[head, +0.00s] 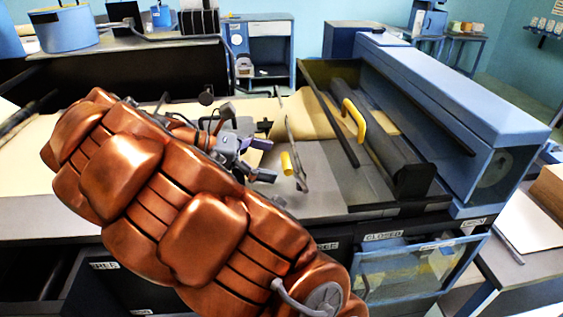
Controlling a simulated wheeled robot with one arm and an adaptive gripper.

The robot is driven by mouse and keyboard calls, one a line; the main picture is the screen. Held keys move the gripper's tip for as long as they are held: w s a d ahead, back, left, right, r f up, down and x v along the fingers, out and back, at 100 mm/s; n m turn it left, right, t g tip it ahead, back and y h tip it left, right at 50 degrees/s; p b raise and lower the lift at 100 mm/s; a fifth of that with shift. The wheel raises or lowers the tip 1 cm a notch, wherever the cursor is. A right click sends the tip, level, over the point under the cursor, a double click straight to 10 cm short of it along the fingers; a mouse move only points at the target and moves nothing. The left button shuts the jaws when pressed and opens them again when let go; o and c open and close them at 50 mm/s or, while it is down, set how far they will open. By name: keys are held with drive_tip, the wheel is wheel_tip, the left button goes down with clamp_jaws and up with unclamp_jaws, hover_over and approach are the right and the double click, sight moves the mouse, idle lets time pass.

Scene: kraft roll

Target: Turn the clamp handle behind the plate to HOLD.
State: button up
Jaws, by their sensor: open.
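My gripper (266,160) is open at the end of my copper-coloured arm, over the left part of the machine bed. A short yellow grip (287,163) is just right of its fingers, with a small gap in the picture; it may be the clamp handle, but I cannot be sure. A thin, upright grey plate-like piece (297,158) stands right beside the yellow grip. I cannot read a HOLD mark; my arm hides part of the bed and front panel.
A larger yellow handle (354,118) sits on the dark roller (385,145) at right, beside a long blue housing (450,95). Brown paper (300,118) lies across the bed. A front label reads CLOSED (383,237). The grey bed (325,185) right of the plate is clear.

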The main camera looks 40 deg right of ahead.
drive_tip(key=v, duration=0.3)
drive_tip(key=shift+w+a, duration=0.15)
drive_tip(key=shift+a, duration=0.1)
drive_tip(key=shift+r, duration=0.15)
